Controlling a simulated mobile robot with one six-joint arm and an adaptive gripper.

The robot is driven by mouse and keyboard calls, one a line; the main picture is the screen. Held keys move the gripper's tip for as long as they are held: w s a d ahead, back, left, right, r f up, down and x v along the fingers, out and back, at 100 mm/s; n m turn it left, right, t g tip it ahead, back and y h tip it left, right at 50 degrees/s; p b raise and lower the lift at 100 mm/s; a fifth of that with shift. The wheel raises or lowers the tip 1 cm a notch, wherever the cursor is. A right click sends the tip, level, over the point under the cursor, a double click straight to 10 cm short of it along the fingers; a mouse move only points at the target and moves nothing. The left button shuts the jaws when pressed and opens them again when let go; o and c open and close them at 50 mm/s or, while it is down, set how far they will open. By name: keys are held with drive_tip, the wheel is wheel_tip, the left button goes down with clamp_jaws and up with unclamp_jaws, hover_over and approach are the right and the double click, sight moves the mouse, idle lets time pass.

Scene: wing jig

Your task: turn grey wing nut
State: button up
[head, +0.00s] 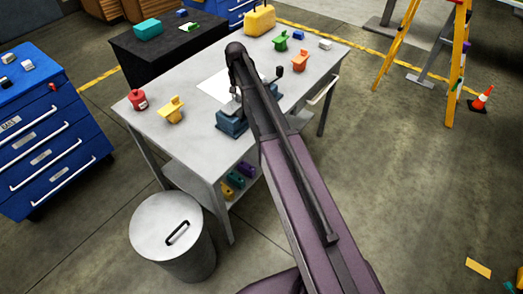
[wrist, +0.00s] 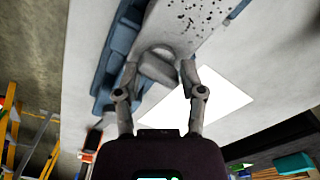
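A grey rounded piece that looks like the wing nut (wrist: 158,67) sits against a grey speckled part (wrist: 190,18) in the wrist view. My gripper (wrist: 159,76) has its two fingers spread, one on each side of this piece. I cannot tell whether either fingertip touches it. The blue jig (wrist: 122,38) lies along the left of the grey part. In the head view the blue jig (head: 231,125) stands on the workbench (head: 185,141), and my arm hides the gripper and most of the jig's top.
A white sheet (head: 210,88) lies beside the jig. Red (head: 138,100), yellow (head: 171,110), orange (head: 300,62) and green (head: 281,41) pieces stand on the bench. A lidded bin (head: 166,226), blue drawer cabinet (head: 50,140) and yellow ladder (head: 459,65) stand around it.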

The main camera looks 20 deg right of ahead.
drive_tip(key=m, duration=0.6)
drive_tip(key=shift+r+m, duration=0.2)
drive_tip(key=shift+m, duration=0.2)
wheel_tip(320, 180, up, 14)
drive_tip(key=f+p, duration=0.1)
drive_tip(key=p, duration=1.3)
drive_tip(key=s+f+n+b, duration=0.3)
drive_tip(key=s+f+b, duration=0.1)
drive_tip(key=s, duration=0.6)
drive_tip(key=s+f+n+b, duration=0.4)
drive_tip(key=s+b, duration=0.1)
drive_tip(key=s, duration=0.5)
drive_tip(key=s+f+n+b, duration=0.3)
drive_tip(key=s+f+b, duration=0.1)
drive_tip(key=s, duration=0.6)
drive_tip(key=shift+s+d+f+n, duration=0.25)
drive_tip(key=shift+s+f+n, duration=0.05)
drive_tip(key=shift+f+n, duration=0.1)
drive_tip(key=shift+s, duration=0.1)
wheel_tip(320, 180, up, 13)
drive_tip(key=m+p, duration=0.1)
drive_tip(key=p, duration=1.2)
hover_over(239, 94)
